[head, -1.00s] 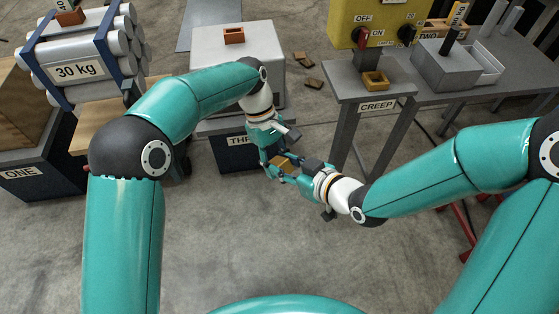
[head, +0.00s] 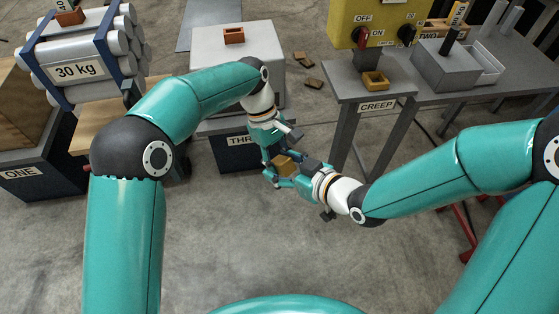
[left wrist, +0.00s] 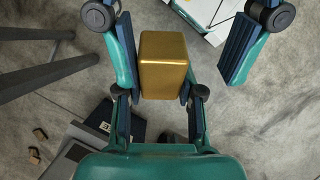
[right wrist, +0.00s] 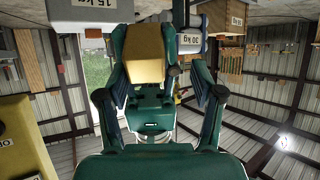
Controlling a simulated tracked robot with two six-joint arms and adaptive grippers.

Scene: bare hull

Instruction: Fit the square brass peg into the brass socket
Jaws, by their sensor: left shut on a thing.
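The square brass peg (head: 284,165) is in my left gripper (head: 278,158), between my two grippers in the head view. In the left wrist view the peg (left wrist: 163,65) sits between my left fingers, which are shut on its sides. My right gripper (head: 292,172) faces the left one from the right. Its fingers are spread, with the peg between them nearer one finger; the right wrist view shows a gap beside the peg (right wrist: 144,54). The brass socket (head: 375,81), a square open block, sits on the grey CREEP stand.
A grey block with a red-brown brick (head: 234,36) stands behind my grippers. The yellow switch box (head: 372,22) stands behind the socket, and a grey bench (head: 480,75) lies right of it. Cylinders marked 30 kg (head: 80,70) are at left. Front floor is clear.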

